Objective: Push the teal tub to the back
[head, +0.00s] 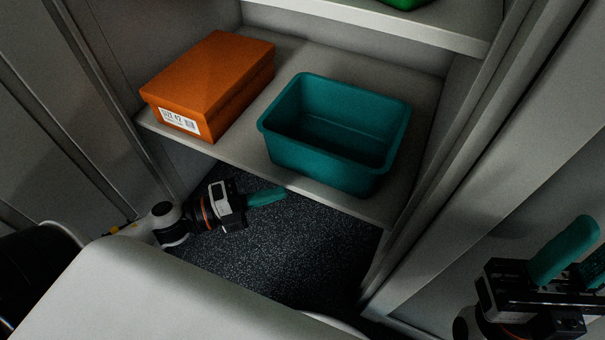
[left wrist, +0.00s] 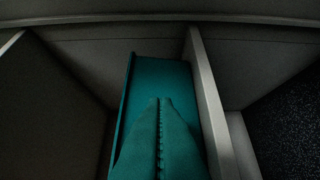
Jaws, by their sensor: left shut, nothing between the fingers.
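The teal tub (head: 320,162) is open-topped and looks empty. It stands upright on the middle shelf board (head: 235,151), close to the board's front edge. My left gripper (head: 284,190) is shut and empty in front of the shelf, its teal fingers pointing toward the tub's front. In the left wrist view the shut fingers (left wrist: 165,101) point at the tub's teal wall (left wrist: 160,73), with the pale shelf edge beside it. I cannot tell whether they touch the tub. My right gripper (head: 580,262) is at the lower right, its fingers apart, away from the tub.
An orange shoebox (head: 210,80) stands left of the tub on the same board, with a gap between them. Bare board shows behind the tub. An upper shelf (head: 390,22) holds a green thing (head: 404,3). Cabinet side walls flank the shelf. Dark speckled floor (head: 300,250) lies below.

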